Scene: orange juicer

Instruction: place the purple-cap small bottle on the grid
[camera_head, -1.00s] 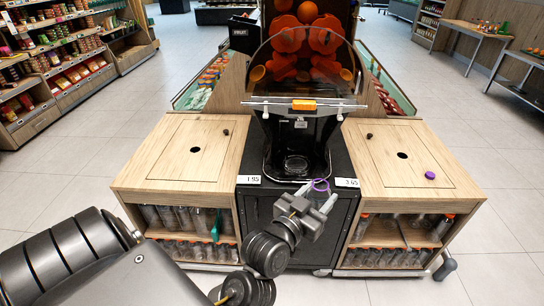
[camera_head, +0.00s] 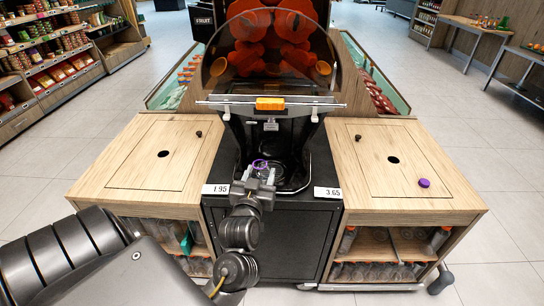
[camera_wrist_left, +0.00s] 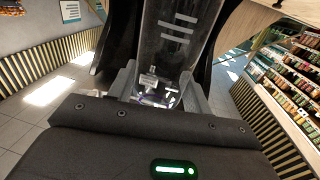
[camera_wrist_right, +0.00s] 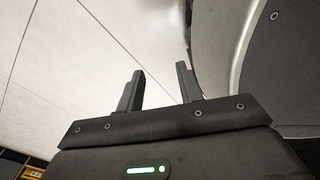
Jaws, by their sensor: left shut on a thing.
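My left gripper (camera_head: 258,184) is shut on a clear small bottle, whose see-through body (camera_wrist_left: 178,40) stands between the fingers in the left wrist view. In the head view a purple ring (camera_head: 260,164) shows at the bottle's top, which seems uncapped. The gripper is at the front of the juicer's bay, close to the dark round grid (camera_head: 297,181). The arm and bottle partly hide the grid, and I cannot tell whether the bottle touches it. A loose purple cap (camera_head: 424,183) lies on the right wooden counter. My right gripper (camera_wrist_right: 157,82) is open and empty, away from the juicer.
The juicer's clear cover (camera_head: 270,60) and orange tap handle (camera_head: 270,103) hang above the bay. Price tags (camera_head: 216,189) (camera_head: 327,192) stand at the bay's front corners. Wooden counters (camera_head: 150,185) flank it, with bottles on shelves below.

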